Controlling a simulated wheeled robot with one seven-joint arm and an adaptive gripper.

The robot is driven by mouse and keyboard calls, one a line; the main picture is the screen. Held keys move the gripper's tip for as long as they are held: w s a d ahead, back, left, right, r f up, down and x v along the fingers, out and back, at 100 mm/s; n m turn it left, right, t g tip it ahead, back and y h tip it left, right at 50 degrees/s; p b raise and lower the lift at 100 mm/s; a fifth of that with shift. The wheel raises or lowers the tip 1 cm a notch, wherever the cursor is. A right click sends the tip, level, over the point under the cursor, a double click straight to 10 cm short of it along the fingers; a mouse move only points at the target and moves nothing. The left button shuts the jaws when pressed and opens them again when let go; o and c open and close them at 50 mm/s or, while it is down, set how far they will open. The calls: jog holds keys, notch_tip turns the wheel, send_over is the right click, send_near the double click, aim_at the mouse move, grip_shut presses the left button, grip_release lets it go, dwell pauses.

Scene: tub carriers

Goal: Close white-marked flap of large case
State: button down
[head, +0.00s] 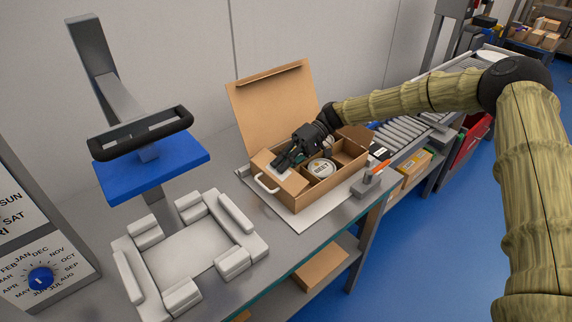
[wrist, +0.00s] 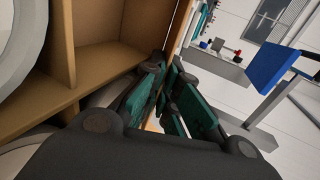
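The large case (head: 325,203) is an open cardboard-brown box with inner compartments, standing on a pale mat on the bench. Its tall back lid (head: 270,97) stands up. The white-marked flap (head: 293,186) lies at the left end of the case, with its white patch partly under my gripper. My gripper (head: 281,165) is low over that flap and the left end. In the wrist view, my gripper's dark fingers with green pads (wrist: 168,98) are close together beside the case's tan wall (wrist: 100,60). I cannot tell whether they touch or hold the flap.
A white round tin (head: 320,168) sits inside the case, and a white handle (head: 265,185) is at its left end. Another flap (head: 355,137) stands at the right end. A grey padded carrier (head: 185,253) and a blue-platform stand (head: 150,170) are left. A roller conveyor (head: 403,137) is right.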

jog(key=c, duration=1.7)
grip_release()
jog(key=v, duration=0.8)
